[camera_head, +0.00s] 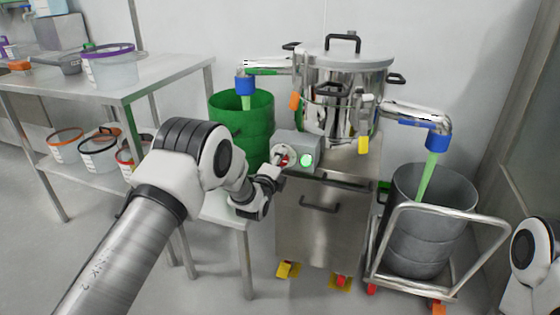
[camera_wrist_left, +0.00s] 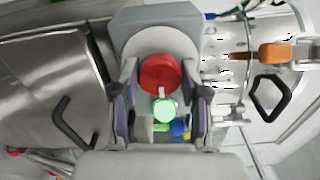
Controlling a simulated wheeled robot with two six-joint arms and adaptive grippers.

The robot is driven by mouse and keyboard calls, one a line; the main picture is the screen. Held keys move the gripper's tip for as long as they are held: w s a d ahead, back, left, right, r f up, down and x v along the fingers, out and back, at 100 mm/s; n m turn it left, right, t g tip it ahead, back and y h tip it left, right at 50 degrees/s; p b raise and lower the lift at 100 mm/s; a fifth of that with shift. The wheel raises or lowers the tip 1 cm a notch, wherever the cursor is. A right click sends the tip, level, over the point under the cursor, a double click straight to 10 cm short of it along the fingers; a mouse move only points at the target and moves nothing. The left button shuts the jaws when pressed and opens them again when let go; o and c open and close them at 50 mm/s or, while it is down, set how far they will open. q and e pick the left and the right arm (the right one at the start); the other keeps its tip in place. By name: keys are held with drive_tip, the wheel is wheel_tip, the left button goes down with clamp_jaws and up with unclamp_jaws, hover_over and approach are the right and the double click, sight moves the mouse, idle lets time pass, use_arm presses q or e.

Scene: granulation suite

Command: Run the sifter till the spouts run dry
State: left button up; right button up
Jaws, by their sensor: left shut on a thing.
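The steel sifter (camera_head: 345,88) stands on a steel cabinet (camera_head: 322,225). Its left spout (camera_head: 245,86) pours a green stream into the green drum (camera_head: 240,128). Its right spout (camera_head: 438,140) pours a green stream into the grey drum (camera_head: 430,235). A grey control box (camera_head: 297,143) on the cabinet has a lit green light (camera_head: 306,161) and a red knob (camera_wrist_left: 160,73). My left gripper (camera_head: 275,172) is at the box front, with its fingers on both sides of the red knob in the left wrist view. My right gripper is outside the views.
A steel table (camera_head: 150,80) at left holds a purple-rimmed tub (camera_head: 110,68), with several tubs on its lower shelf. A wheeled trolley (camera_head: 440,215) carries the grey drum. A lower bench (camera_head: 225,212) stands below my left forearm. Open floor lies in front.

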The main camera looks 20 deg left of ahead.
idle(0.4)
use_arm(q)
drive_tip(key=o, duration=1.1)
drive_tip(key=shift+o, duration=0.2)
drive_tip(key=shift+s, duration=0.1)
drive_tip(key=s, duration=1.2)
drive_tip(key=shift+a, duration=0.2)
drive_tip(key=shift+w, duration=0.1)
